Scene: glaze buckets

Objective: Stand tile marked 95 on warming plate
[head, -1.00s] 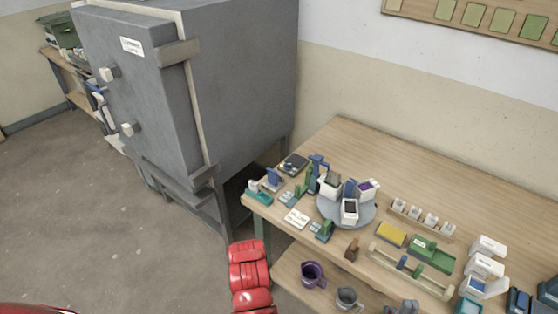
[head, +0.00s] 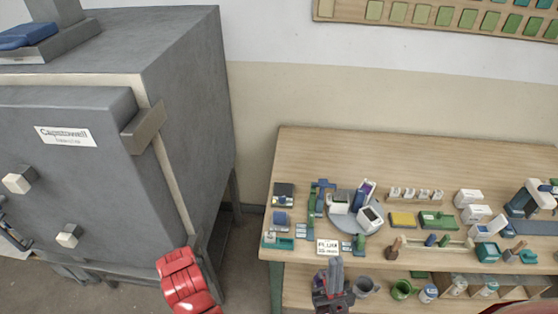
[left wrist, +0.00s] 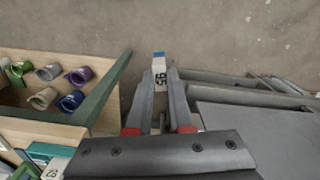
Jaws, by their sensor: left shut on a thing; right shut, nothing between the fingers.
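In the left wrist view my left gripper (left wrist: 160,85) is shut on the tile marked 95 (left wrist: 161,78), a small white piece with a blue and teal end. It is held above the floor, between the shelf and the grey cabinet. My right gripper (head: 333,277) is shut and empty at the table's front edge. A small dark flat device (head: 284,189) lies at the table's back left; I cannot tell for certain whether it is the warming plate.
A large grey kiln-like cabinet (head: 190,95) stands left of the wooden table (head: 420,160). A round grey turntable (head: 342,222) holds white containers. A PLUM card (head: 328,246) is at the front. Mugs, including a green one (head: 403,289), stand on the shelf below. The table's back strip is clear.

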